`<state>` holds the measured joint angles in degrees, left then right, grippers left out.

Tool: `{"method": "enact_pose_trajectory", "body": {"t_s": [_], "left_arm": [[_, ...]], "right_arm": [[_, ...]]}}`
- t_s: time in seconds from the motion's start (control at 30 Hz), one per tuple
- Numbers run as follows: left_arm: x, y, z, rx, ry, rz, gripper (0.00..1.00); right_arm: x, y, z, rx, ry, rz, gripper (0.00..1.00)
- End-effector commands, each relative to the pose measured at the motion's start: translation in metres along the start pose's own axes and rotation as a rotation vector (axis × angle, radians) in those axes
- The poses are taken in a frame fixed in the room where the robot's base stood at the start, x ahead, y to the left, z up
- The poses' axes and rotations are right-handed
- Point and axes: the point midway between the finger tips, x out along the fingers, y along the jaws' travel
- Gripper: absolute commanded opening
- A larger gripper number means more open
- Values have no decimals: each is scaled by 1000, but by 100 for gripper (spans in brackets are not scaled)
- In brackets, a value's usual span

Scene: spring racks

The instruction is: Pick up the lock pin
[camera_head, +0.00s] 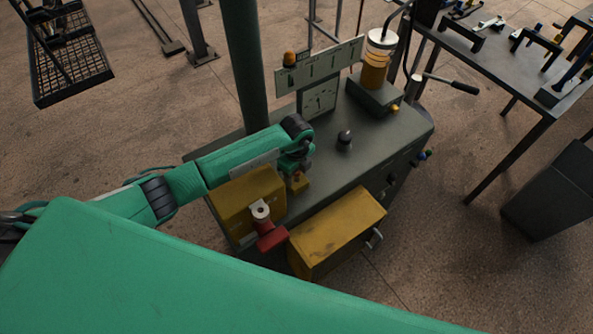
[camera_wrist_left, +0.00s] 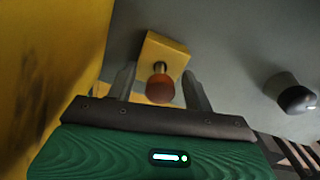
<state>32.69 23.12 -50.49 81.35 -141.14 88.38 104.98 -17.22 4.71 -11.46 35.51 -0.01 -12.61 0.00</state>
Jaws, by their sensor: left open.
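The lock pin, a metal shaft with a round reddish-brown knob (camera_wrist_left: 160,88), stands in a small yellow block (camera_wrist_left: 165,52) on the grey machine top. In the head view the yellow block (camera_head: 298,182) shows just below the end of my left arm, and the pin is small and partly hidden there. My left gripper (camera_wrist_left: 159,86) is open. Its two fingers lie on either side of the knob in the wrist view, with gaps visible between finger and knob. In the head view my left gripper (camera_head: 299,163) is over the block. My right gripper is not in view.
Yellow housings (camera_head: 338,232) flank the block on the machine's front edge, one with a red part (camera_head: 271,236). A black knob (camera_head: 344,139) stands to the right on the grey top (camera_head: 370,150). A gauge panel (camera_head: 319,98) and a glass oil cup (camera_head: 376,62) stand behind.

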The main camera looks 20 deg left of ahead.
Motion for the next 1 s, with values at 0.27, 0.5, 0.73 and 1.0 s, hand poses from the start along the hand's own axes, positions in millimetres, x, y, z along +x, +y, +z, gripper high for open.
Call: {"method": "enact_pose_trajectory", "body": {"t_s": [0.27, 0.5, 0.73, 1.0], "left_arm": [[5, 0, 0, 2, 0, -1, 52], [5, 0, 0, 1, 0, -1, 9], [4, 0, 0, 1, 0, -1, 0], [-7, -1, 1, 1, -1, -3, 0]], "right_arm": [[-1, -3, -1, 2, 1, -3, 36], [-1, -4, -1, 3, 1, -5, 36], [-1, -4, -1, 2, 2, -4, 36], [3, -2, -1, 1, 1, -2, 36]]}}
